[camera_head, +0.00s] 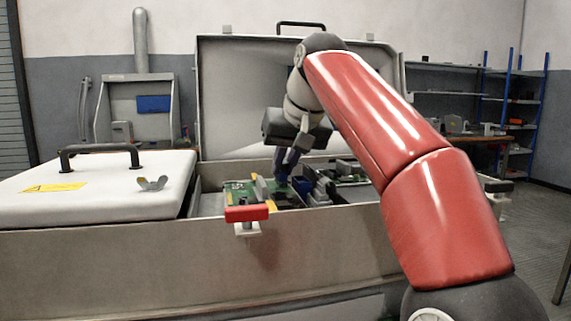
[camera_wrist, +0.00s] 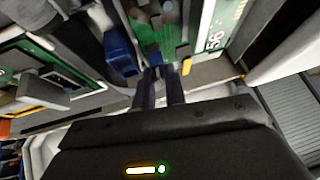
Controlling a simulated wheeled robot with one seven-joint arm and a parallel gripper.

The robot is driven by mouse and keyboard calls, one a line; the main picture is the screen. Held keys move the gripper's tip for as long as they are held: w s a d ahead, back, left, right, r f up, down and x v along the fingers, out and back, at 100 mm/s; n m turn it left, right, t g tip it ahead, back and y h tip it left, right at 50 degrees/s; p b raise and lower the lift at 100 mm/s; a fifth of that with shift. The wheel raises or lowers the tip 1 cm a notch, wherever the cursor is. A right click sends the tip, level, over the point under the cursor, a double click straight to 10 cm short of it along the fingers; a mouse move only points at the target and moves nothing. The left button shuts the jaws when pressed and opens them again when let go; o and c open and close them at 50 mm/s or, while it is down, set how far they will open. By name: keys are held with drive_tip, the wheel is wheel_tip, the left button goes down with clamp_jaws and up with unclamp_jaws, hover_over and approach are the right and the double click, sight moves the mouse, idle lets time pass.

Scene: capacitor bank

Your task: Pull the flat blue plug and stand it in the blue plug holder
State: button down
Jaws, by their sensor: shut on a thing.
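My gripper (camera_head: 289,160) is over the open case, pointing down, with its jaws shut. A dark blue piece (camera_head: 281,166), which looks like the flat blue plug, is at its fingertips just above the green board. In the wrist view my gripper's two dark fingers (camera_wrist: 159,76) are close together, and what lies between their tips is mostly hidden. A blue block (camera_wrist: 121,50) stands to the left of the fingers, apart from them. In the head view another blue block (camera_head: 323,190) stands right of the gripper. I cannot tell which block is the blue plug holder.
Green circuit boards (camera_head: 240,189) with several parts lie inside the case. A red-topped clamp (camera_head: 246,213) sits on its front wall (camera_head: 150,255). The raised lid (camera_head: 235,90) stands behind my arm. A white cover (camera_head: 100,190) with a handle is at left.

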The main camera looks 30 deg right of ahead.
drive_tip(key=shift+r+p, duration=0.45)
drive_tip(key=shift+r, duration=1.1)
drive_tip(key=shift+s+d, duration=0.2)
drive_tip(key=shift+d, duration=0.45)
drive_tip(key=shift+s+d, duration=0.2)
drive_tip(key=shift+d, duration=0.5)
drive_tip(key=shift+s+d, duration=0.2)
drive_tip(key=shift+d, duration=0.45)
drive_tip(key=shift+f+b, duration=0.3)
drive_tip(key=shift+b, duration=0.1)
drive_tip(key=shift+f+b, duration=0.75)
drive_tip(key=shift+b, duration=0.05)
drive_tip(key=shift+f, duration=0.1)
